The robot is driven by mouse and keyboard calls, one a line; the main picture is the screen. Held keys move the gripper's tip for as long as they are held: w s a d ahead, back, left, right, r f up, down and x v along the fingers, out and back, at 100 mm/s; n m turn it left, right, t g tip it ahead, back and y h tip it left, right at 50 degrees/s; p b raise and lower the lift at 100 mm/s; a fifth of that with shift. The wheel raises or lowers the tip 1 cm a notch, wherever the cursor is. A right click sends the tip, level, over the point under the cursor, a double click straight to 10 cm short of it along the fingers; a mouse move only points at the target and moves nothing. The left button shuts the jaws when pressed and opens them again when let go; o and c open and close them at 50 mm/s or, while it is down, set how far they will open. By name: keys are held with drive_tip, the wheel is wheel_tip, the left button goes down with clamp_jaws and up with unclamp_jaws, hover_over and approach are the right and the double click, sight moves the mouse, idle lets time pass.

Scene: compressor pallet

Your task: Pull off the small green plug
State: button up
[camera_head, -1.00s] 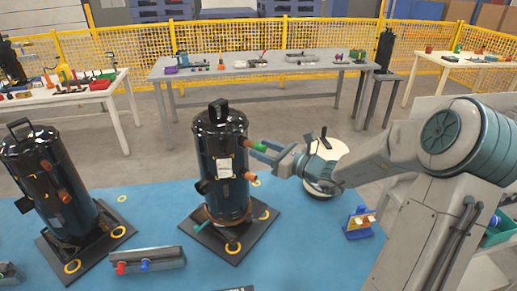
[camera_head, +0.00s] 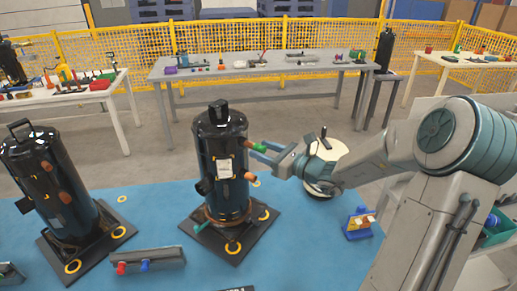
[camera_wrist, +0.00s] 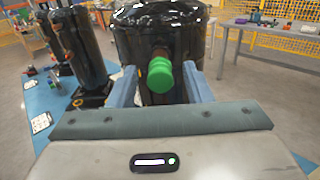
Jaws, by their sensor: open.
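The small green plug (camera_head: 258,147) sits on the end of an upper copper stub on the right side of the middle black compressor (camera_head: 222,165). In the wrist view the green plug (camera_wrist: 160,75) faces me, in front of the compressor (camera_wrist: 170,35). My gripper (camera_head: 262,153) is at the plug from the right. In the wrist view my gripper (camera_wrist: 161,85) is open, with one blue-grey finger on each side of the plug. Gaps show between the fingers and the plug, so it is not held.
Another black compressor (camera_head: 52,185) stands on the left. A grey tray (camera_head: 160,259) with a red and a blue plug lies in front. A blue stand (camera_head: 358,222) is to the right. A grey table (camera_head: 240,70) and yellow fence are behind.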

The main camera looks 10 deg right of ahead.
clamp_jaws()
drive_tip(key=shift+d, duration=0.1)
drive_tip(key=shift+p+v, duration=1)
drive_tip(key=shift+v, duration=1.95)
